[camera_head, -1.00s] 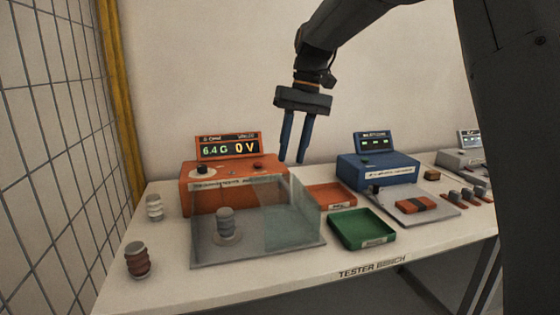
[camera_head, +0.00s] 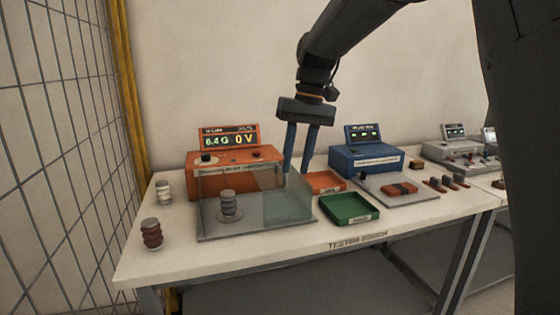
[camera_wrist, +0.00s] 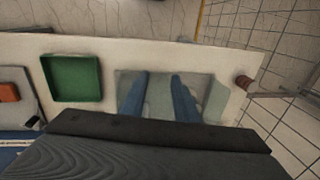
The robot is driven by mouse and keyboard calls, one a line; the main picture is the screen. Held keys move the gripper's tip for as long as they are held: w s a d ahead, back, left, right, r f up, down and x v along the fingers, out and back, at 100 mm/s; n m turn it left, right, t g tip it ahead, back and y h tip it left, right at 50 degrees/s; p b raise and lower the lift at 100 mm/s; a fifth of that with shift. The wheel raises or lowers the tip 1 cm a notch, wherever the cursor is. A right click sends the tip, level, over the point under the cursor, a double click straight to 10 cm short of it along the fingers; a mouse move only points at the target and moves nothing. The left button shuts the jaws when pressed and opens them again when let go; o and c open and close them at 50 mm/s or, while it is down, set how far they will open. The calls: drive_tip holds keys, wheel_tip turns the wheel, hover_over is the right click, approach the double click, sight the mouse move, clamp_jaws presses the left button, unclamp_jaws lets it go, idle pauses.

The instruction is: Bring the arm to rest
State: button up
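My gripper (camera_head: 297,150) hangs from my dark arm above the tester bench (camera_head: 270,254), its two blue fingers pointing down and spread apart. Nothing shows between the fingers. In the head view it overlaps the area behind the clear-walled box (camera_head: 258,215) and near the orange tester (camera_head: 234,158). In the wrist view the blue fingers (camera_wrist: 160,97) overlie the clear box, with the green tray (camera_wrist: 72,77) to their left. How high the fingers are above the bench is hard to tell.
A grey bushing (camera_head: 228,205) stands inside the clear box. A brown bushing (camera_head: 152,233) and a pale bushing (camera_head: 164,191) stand at the bench's left end. A blue tester (camera_head: 366,159), green tray (camera_head: 348,208) and orange tray (camera_head: 325,182) are to the right. A wire fence (camera_head: 60,150) is at left.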

drive_tip(key=s+d+f+m+h, duration=0.1)
drive_tip(key=s+d+f, duration=0.6)
drive_tip(key=s+f, duration=0.4)
drive_tip(key=s+d+f+m+h, duration=0.1)
drive_tip(key=s+d+f, duration=0.7)
drive_tip(key=s+f, duration=0.3)
drive_tip(key=s, duration=0.2)
drive_tip(key=shift+s+d+m+t, duration=0.15)
drive_tip(key=shift+s+m+t, duration=0.15)
drive_tip(key=shift+m+t, duration=0.1)
